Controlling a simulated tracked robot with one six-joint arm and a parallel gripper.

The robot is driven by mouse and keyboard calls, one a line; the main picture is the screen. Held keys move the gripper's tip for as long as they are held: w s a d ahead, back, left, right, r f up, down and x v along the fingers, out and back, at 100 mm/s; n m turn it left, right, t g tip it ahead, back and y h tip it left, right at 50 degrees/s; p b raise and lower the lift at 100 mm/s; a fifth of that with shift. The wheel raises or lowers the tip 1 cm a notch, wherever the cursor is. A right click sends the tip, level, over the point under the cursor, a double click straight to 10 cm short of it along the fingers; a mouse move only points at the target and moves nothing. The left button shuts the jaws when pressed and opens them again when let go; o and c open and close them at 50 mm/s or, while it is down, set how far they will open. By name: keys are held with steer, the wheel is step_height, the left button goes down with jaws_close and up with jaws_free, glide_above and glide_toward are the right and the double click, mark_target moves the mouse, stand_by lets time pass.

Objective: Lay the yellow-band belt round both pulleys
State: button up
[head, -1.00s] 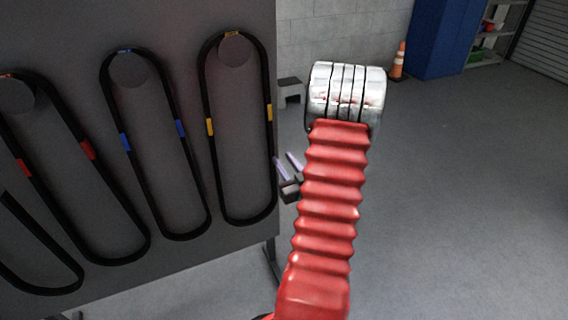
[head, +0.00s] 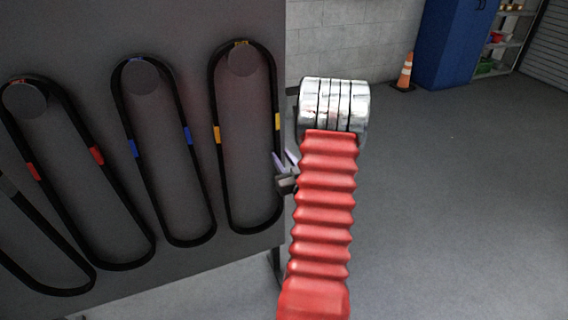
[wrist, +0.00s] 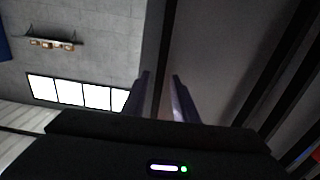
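The yellow-band belt (head: 214,165) is a long black loop hanging from a round peg at the right of the dark board, with yellow bands on both strands and at its top. My gripper (head: 284,159) is at the board's right edge, beside the belt's right strand and below its right yellow band. My arm partly hides it. In the wrist view my gripper (wrist: 161,78) is open, its two pale fingers apart with a dark upright strip in line with the gap. I cannot tell whether the strip is between the fingers or beyond them. No pulleys are in view.
A blue-band belt (head: 199,190), a red-band belt (head: 128,215) and part of a grey-band belt (head: 50,240) hang on the same board (head: 180,30) to the left. An orange cone (head: 405,72) and blue cabinet (head: 445,45) stand behind. The floor at right is clear.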

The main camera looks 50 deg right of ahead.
mark_target(279, 148)
steer(key=shift+x, duration=1.7)
steer(key=shift+c, duration=0.4)
jaws_close()
steer(key=shift+r, duration=0.15)
steer(key=shift+s+r, duration=0.1)
steer(key=shift+r, duration=0.55)
